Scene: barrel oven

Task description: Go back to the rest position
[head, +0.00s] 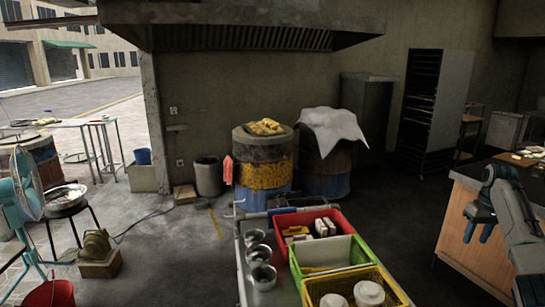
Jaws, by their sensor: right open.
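My right gripper (478,232) shows at the right edge of the head view, pointing down. It is open, and nothing shows between its fingers. It appears in front of the wooden counter (462,240) at the right; I cannot tell its exact distance from it. My right arm comes in from the lower right corner. My left gripper is not in view.
A metal table (240,262) with a red crate (340,240), a green crate (372,250), a yellow crate (400,290) and metal bowls (262,276) stands ahead. Behind are a barrel oven (262,170) and a cloth-covered barrel (325,185). Floor between table and counter is clear.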

